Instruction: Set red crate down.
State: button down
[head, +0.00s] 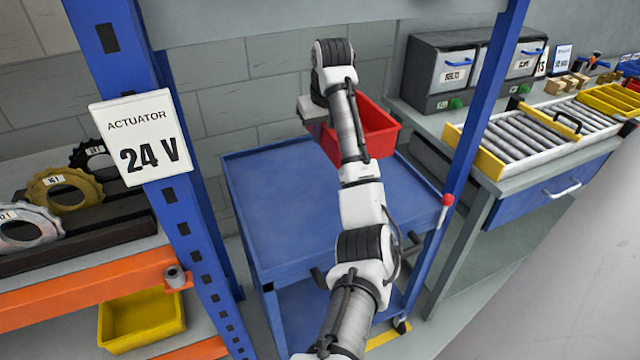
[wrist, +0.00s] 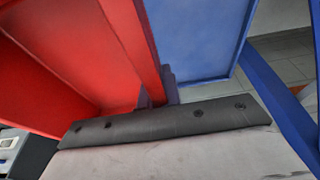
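The red crate (head: 380,146) is at the back of the blue cart (head: 270,200) in the head view, partly hidden by my arm. My gripper (wrist: 157,92) is shut on one wall of the red crate (wrist: 85,50) in the wrist view, with a finger on each side of the rim. In the head view the gripper is at the crate's left side, its fingertips hidden. The crate looks roughly level and its visible inside looks empty. The cart top (wrist: 200,40) shows below the crate wall. I cannot tell whether the crate's bottom touches it.
The cart top's left and front are clear. A blue post with the 24 V sign (head: 143,137) stands left, another blue post (head: 480,110) right. A workbench with a roller conveyor (head: 540,130) and storage bins (head: 455,72) is right. A wall is behind the cart.

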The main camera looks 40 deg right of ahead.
aim_at(327, 154)
notch_tip(327, 154, down, 17)
jog(key=p, duration=0.3)
jog(key=shift+f, duration=0.2)
jog(key=shift+f, duration=0.15)
jog(key=c, duration=1.6)
grip_release()
jog(key=b+v, duration=0.2)
jog(key=v, duration=1)
